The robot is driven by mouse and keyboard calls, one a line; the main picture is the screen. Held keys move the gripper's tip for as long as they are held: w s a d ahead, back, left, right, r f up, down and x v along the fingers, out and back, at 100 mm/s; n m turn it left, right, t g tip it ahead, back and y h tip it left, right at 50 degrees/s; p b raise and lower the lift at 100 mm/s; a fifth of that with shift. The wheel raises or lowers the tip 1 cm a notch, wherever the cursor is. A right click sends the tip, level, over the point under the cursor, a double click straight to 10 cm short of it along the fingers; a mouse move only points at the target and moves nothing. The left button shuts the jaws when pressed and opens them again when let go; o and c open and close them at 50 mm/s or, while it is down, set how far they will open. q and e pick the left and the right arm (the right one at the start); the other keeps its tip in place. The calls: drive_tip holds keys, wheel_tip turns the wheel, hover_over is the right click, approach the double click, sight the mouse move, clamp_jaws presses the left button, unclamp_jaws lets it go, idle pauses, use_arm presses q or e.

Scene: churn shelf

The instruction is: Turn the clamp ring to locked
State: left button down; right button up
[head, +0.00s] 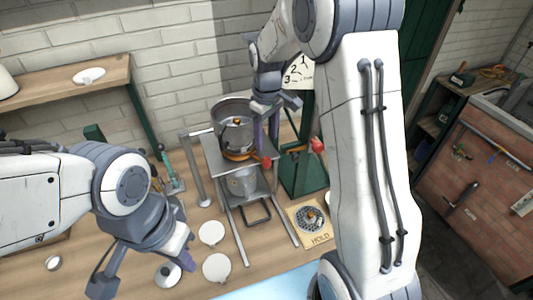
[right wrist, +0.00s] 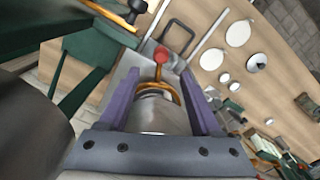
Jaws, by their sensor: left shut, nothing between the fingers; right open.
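The orange clamp ring (head: 240,155) sits around the lower part of a metal churn vessel (head: 237,133) on a grey stand. A red knob (head: 266,162) sticks out at the ring's right side. My right gripper (head: 266,143) is open and points down beside the vessel. In the right wrist view its purple fingers stand apart, with the metal cylinder (right wrist: 158,115), part of the orange ring (right wrist: 172,92) and the red knob (right wrist: 161,55) showing between them. Whether a finger touches anything cannot be told. My left gripper (head: 186,261) is shut and empty above the front left of the bench.
A green stand (head: 303,172) with another red knob (head: 317,145) is right of the churn. White discs (head: 216,267) and a lidded piece (head: 168,274) lie on the bench. A drain-like disc lies on a "HOLD" board (head: 312,238). A wall shelf (head: 70,80) is at left.

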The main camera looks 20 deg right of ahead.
sight(267, 158)
wheel_tip(267, 158, down, 9)
drive_tip(key=shift+s+r+p, duration=0.1)
drive_tip(key=shift+p, duration=1.15)
clamp_jaws()
idle(0.4)
